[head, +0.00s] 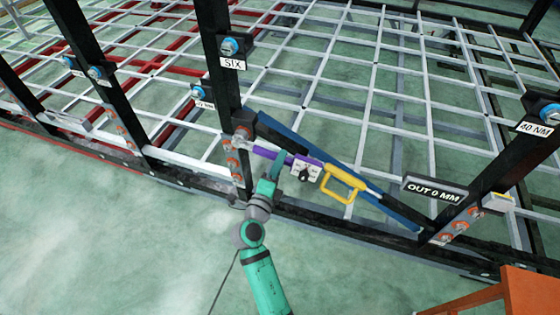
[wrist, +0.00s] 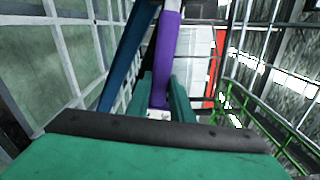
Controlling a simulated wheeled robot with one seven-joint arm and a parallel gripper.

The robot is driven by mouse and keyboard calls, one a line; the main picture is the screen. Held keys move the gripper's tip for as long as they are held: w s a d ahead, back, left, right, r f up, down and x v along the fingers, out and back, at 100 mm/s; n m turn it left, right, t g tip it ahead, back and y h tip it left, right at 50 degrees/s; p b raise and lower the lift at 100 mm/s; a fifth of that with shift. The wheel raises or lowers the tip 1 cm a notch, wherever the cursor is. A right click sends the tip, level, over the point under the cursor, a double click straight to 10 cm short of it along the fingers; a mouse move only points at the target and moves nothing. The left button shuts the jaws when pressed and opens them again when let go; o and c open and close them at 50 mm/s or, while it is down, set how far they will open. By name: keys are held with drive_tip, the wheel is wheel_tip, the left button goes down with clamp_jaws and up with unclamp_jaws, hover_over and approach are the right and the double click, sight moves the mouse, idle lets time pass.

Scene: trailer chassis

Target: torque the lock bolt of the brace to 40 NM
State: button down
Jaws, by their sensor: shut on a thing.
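The torque wrench has a purple shaft (head: 300,158), a pale left end, a white box with a black dial (head: 305,172) and a yellow loop handle (head: 342,184). My gripper (head: 279,163) is shut on the purple shaft; in the wrist view the green jaws (wrist: 163,100) close around the purple shaft (wrist: 167,60). The brace (head: 380,200) is a blue diagonal bar running behind the wrench, between two black posts. The wrench's left end points at the left post, near an orange-red bolt (head: 243,132). I cannot tell whether it sits on the bolt.
A sign "SIX" (head: 232,64) hangs on the left post, and "40 NM" (head: 534,129) on the right post. A plate reading "OUT 0 MM" (head: 434,191) is by the brace's lower end. An orange object (head: 525,290) stands at the lower right. The floor at lower left is clear.

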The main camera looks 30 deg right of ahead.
drive_tip(key=shift+r+n, duration=0.3)
drive_tip(key=shift+r, duration=0.15)
drive_tip(key=shift+v, duration=3)
